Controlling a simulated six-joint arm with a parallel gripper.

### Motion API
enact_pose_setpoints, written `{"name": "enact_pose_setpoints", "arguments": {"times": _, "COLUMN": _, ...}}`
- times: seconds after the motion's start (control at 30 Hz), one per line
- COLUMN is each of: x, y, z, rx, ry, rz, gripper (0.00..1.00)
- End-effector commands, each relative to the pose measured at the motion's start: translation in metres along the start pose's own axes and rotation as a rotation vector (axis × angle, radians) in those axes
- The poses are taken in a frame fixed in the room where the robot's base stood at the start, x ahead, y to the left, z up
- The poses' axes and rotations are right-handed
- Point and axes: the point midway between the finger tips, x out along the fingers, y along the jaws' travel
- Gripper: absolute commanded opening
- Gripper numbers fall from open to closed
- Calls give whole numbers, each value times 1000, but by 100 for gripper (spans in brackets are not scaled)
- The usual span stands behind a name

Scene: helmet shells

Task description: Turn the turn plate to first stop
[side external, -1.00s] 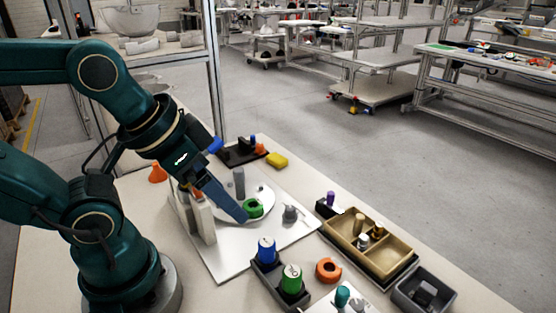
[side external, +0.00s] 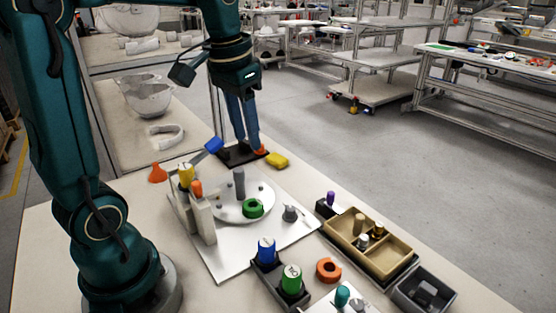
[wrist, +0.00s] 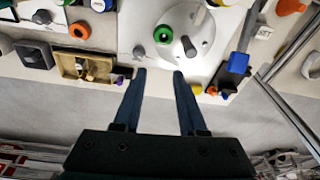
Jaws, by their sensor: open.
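The turn plate (side external: 265,190) is a pale round disc on a white base board (side external: 225,258); it also shows in the wrist view (wrist: 178,22). A green ring (side external: 253,208) sits near its front edge and also shows in the wrist view (wrist: 163,34). A grey upright post (side external: 239,183) stands on the disc. My gripper (side external: 246,148) points down behind the plate, apart from it, and overlaps the black holder in the side view. In the wrist view its two fingers (wrist: 159,71) are spread with nothing between them. Any stop marks are too small to make out.
A yellow-topped part (side external: 186,175) and an orange-topped part (side external: 197,188) stand left of the plate. The black holder (side external: 233,157) and a yellow block (side external: 278,160) lie behind. A tan tray (side external: 392,262) and blue and green cylinders (side external: 291,279) are in front and right.

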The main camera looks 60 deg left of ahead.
Motion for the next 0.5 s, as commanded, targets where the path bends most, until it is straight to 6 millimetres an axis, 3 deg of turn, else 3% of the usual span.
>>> {"name": "enact_pose_setpoints", "arguments": {"times": 0.03, "x": 10, "y": -14, "z": -8, "rx": -37, "ry": -39, "rz": 2, "gripper": 41}}
{"name": "enact_pose_setpoints", "arguments": {"times": 0.2, "x": 37, "y": -49, "z": -18, "rx": -130, "ry": -125, "rz": 12, "gripper": 41}}
{"name": "enact_pose_setpoints", "arguments": {"times": 0.5, "x": 64, "y": -68, "z": -11, "rx": -199, "ry": -188, "rz": 26, "gripper": 41}}
